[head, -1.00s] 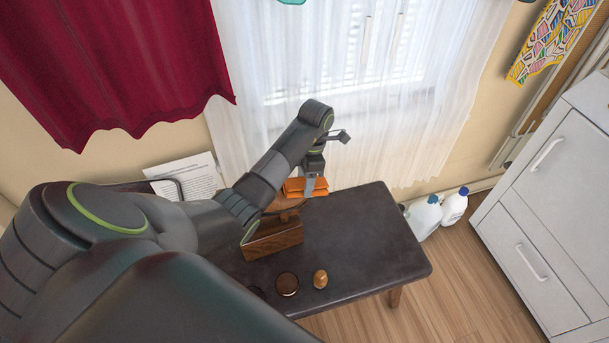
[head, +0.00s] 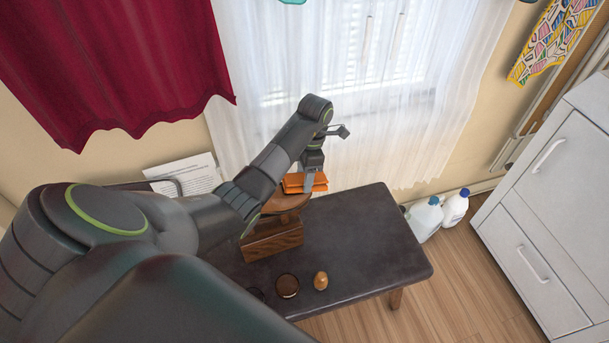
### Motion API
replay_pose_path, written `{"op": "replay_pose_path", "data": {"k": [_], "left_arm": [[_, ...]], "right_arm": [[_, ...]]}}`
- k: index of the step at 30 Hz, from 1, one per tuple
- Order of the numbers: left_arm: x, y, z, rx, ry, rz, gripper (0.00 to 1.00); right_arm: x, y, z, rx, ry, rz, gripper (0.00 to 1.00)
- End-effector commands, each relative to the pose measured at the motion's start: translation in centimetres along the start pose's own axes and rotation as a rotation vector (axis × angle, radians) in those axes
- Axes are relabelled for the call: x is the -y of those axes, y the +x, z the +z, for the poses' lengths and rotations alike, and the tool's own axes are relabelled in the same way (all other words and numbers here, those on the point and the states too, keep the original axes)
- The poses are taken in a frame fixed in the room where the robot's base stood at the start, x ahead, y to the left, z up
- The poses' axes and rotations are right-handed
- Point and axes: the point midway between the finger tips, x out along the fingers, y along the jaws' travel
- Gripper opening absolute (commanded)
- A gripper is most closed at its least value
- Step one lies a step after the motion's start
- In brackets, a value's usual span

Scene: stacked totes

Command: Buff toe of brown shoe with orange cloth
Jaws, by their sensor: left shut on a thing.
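My left gripper (head: 312,181) is shut on the folded orange cloth (head: 295,187), at the far side of the dark bench. Just below the cloth in the picture is a rounded brown surface (head: 286,203), which appears to be the brown shoe. It sits above a wooden block-like stand (head: 273,242). My left arm hides much of it, so its full shape and toe are unclear. I cannot tell whether the cloth touches it. My right gripper is out of view.
A round brown tin (head: 287,286) and a small tan wooden item (head: 321,281) are on the near part of the dark bench (head: 370,240). The bench's right part is clear. Bottles (head: 424,218) stand on the floor beyond, near a white cabinet (head: 550,200).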

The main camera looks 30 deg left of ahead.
Motion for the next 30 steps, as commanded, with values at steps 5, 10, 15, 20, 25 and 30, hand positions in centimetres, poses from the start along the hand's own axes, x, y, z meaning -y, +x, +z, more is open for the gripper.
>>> {"op": "replay_pose_path", "data": {"k": [5,10,15,20,25,30], "left_arm": [[0.1,-2.3,-0.1,0.001,0.000,0.001,0.35],[0.1,-4.0,-0.1,0.000,0.000,0.001,0.35],[0.1,-5.7,-0.1,0.001,0.000,0.001,0.35],[0.0,-6.6,0.0,0.000,0.000,0.000,0.35],[0.0,-6.4,0.0,0.000,0.000,0.000,0.35],[0.0,-6.4,0.0,0.000,0.000,0.000,0.35]], "right_arm": [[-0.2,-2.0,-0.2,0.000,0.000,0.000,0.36],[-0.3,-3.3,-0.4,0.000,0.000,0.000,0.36],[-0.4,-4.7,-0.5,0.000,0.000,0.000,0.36],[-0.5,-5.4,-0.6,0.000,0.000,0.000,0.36],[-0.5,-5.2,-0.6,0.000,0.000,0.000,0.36],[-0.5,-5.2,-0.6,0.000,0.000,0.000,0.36]]}}
